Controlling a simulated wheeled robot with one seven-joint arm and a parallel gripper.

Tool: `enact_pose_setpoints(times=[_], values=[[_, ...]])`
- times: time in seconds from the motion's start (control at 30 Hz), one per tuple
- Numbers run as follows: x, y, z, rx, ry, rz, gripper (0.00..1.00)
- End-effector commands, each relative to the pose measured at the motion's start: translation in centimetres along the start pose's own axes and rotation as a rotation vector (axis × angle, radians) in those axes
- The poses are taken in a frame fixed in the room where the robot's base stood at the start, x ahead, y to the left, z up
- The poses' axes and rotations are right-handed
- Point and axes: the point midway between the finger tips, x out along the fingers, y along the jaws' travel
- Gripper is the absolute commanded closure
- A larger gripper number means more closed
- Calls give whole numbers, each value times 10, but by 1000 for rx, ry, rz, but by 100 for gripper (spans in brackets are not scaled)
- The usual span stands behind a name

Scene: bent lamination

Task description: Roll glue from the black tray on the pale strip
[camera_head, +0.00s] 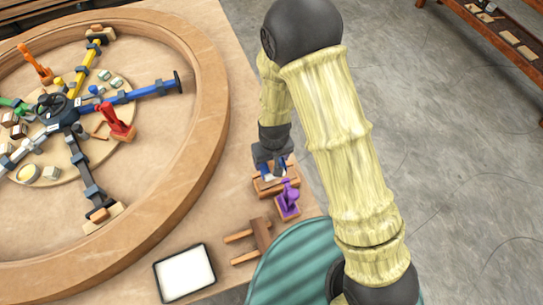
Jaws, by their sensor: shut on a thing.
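The black tray (157,275) lies flat near the front edge of the wooden table, with a smooth white fill that looks like glue. My gripper (270,172) is over the right edge of the table, to the upper right of the tray. It is shut on a small white and blue thing (273,174), mostly hidden by the gripper; I cannot tell if it is a roller. A reddish-brown wooden block or holder (264,187) is right below it; I cannot tell whether they touch. I cannot pick out the pale strip with certainty.
A large wooden ring (211,100) fills the left of the table, with coloured clamp arms and a red clamp (117,124) inside. A teal ribbed surface (300,265) adjoins the table's front right.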

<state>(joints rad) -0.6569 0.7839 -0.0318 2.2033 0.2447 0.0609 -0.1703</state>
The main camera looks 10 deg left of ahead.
Motion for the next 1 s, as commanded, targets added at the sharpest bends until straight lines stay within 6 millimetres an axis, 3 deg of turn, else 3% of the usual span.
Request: enact_pose_setpoints(times=[0.03, 0.3, 0.5, 0.77, 1.0], values=[[-15, 0, -3, 0, 4, 0, 44], [-72, 6, -10, 11, 4, 1, 44], [-103, 25, -15, 54, 2, 7, 44], [-78, 72, -16, 152, -3, 20, 44], [-37, 128, -8, 271, -4, 32, 44]])
